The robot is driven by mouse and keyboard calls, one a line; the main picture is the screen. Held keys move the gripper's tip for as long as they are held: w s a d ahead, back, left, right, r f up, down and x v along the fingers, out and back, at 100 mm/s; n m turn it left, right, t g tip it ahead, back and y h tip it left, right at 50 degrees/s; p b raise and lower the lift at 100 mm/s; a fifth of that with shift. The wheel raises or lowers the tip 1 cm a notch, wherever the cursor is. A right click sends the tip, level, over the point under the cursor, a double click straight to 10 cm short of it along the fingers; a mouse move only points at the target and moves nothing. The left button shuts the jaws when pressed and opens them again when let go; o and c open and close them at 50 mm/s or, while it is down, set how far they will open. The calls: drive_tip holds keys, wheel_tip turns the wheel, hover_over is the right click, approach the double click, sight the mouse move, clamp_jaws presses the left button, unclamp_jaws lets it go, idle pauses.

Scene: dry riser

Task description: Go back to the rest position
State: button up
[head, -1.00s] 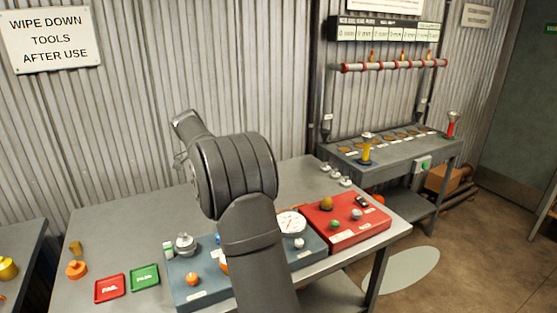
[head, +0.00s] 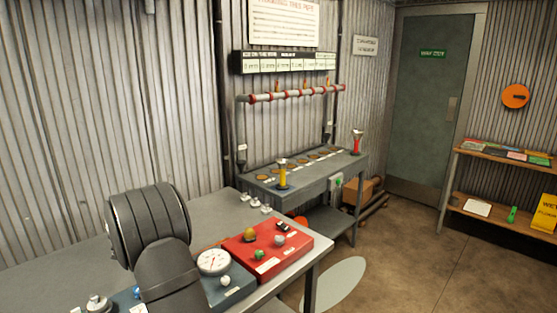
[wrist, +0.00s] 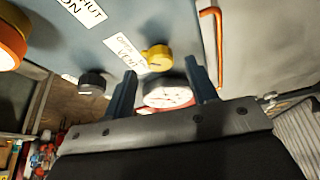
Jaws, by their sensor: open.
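My gripper (wrist: 160,68) shows in the wrist view with its two dark fingers apart. No object is seen held between them. Beyond and between the fingers are a yellow knob (wrist: 158,57) and a round white-faced part (wrist: 168,94), apparently on a grey-blue labelled panel (wrist: 75,40). I cannot tell whether the fingers touch anything. In the head view my arm shows at the lower left over the bench, and my gripper is hidden there.
The bench (head: 55,265) bears a blue board (head: 240,281) with a white gauge (head: 213,262) and a red board (head: 300,243) with small parts. A pipe rig bench (head: 350,170) stands behind. A shelf (head: 470,150) is at right; floor between is mostly open.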

drive_tip(key=shift+x, duration=1.25)
